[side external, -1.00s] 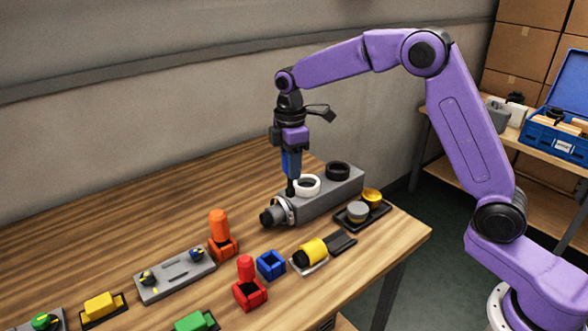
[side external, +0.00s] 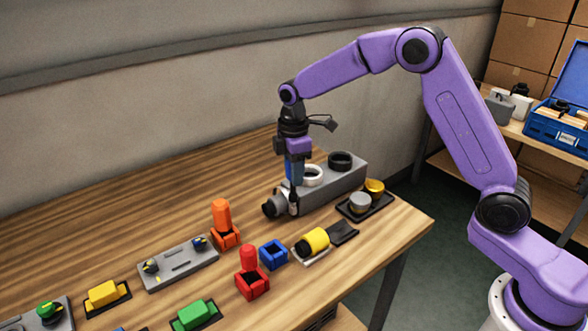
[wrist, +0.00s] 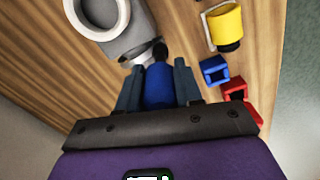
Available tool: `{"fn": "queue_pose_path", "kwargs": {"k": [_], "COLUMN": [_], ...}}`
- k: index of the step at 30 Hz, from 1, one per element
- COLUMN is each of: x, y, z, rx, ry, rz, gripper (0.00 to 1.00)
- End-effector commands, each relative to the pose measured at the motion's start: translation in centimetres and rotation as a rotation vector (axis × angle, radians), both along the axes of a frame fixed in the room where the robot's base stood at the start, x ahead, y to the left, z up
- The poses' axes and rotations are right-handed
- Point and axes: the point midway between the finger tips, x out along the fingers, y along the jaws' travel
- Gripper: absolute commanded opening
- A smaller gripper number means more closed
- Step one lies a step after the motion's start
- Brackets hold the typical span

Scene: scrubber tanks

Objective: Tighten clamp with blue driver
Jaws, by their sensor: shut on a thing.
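My gripper (side external: 295,158) is shut on the blue driver (side external: 293,172), which hangs upright with its dark shaft pointing down. The wrist view shows the driver's blue handle (wrist: 158,88) between both fingers. The grey tank (side external: 335,190) lies on the table with a black end fitting at its left. The silvery clamp (side external: 283,201) sits around that end, and it also shows in the wrist view (wrist: 138,50). The driver's shaft is in front of or at the clamp's near side. I cannot tell whether the tip touches the clamp screw.
An empty blue holder (side external: 273,254) stands near the front edge, between the red driver's holder (side external: 252,283) and a yellow-black cylinder (side external: 314,241). An orange driver (side external: 222,215) stands in its holder to the left. A black tray (side external: 366,206) with two caps is at the right.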

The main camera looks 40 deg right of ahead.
Motion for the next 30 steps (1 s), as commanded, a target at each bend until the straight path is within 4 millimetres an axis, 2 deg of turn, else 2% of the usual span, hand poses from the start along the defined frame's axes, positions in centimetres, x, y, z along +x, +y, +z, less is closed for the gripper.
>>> {"fn": "queue_pose_path", "kwargs": {"k": [5, 24, 30], "x": [0.03, 0.19, 0.21], "y": [0.00, 0.03, 0.05], "z": [0.03, 0.04, 0.04], "rx": [0.000, -0.001, 0.000], "ry": [0.000, -0.001, 0.000], "rz": [0.071, 0.798, 0.903], "gripper": [0.00, 0.00, 0.00]}}
